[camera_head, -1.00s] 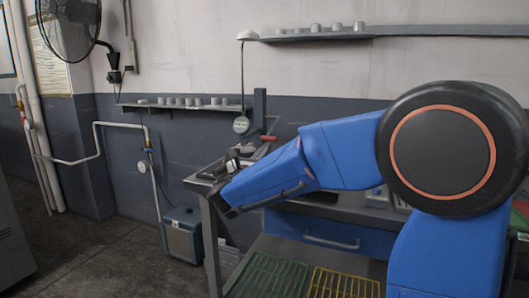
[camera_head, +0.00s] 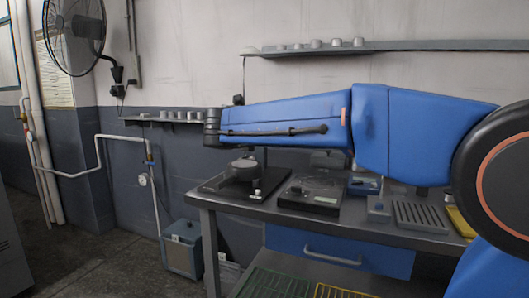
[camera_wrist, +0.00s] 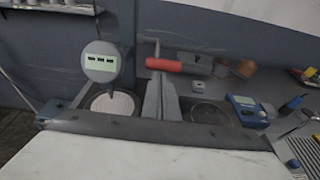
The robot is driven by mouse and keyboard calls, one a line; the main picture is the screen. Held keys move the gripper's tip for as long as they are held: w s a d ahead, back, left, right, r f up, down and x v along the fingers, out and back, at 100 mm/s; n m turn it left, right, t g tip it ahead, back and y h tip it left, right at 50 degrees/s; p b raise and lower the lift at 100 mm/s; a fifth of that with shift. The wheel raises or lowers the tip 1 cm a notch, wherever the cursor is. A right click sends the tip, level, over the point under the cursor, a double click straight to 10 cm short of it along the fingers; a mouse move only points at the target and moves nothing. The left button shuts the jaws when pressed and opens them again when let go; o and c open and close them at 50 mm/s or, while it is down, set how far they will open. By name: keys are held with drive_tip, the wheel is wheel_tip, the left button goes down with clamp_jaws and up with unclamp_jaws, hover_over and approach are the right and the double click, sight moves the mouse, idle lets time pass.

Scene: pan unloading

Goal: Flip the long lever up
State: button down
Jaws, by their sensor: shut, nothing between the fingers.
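In the wrist view a lever with a red grip (camera_wrist: 180,66) lies roughly level, its thin grey rod rising at its left end. My gripper (camera_wrist: 160,80) is shut and empty, its grey fingers pointing up the picture just below the left part of the red grip. I cannot tell whether they touch it. A round gauge with a pale display (camera_wrist: 100,62) stands left of the lever, above a pale round plate (camera_wrist: 112,103). In the head view my blue arm hides the lever and gauge, and the fingers do not show clearly.
The workbench (camera_head: 380,222) carries a dark device with a round top (camera_head: 243,172), a flat dark device (camera_head: 312,192) and a slotted grey tray (camera_head: 420,216). A blue meter (camera_wrist: 247,108) stands right in the wrist view. A wall shelf (camera_head: 390,46) runs above.

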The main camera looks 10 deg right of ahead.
wheel_tip(320, 180, up, 10)
drive_tip(key=w+d+g+y, duration=0.1)
drive_tip(key=w+g+y, duration=0.1)
drive_tip(key=g, duration=0.1)
drive_tip(key=shift+w+d+g+y, duration=0.2)
drive_tip(key=shift+d+g+y, duration=0.1)
drive_tip(key=shift+d+f, duration=0.1)
drive_tip(key=shift+d, duration=0.05)
idle(0.4)
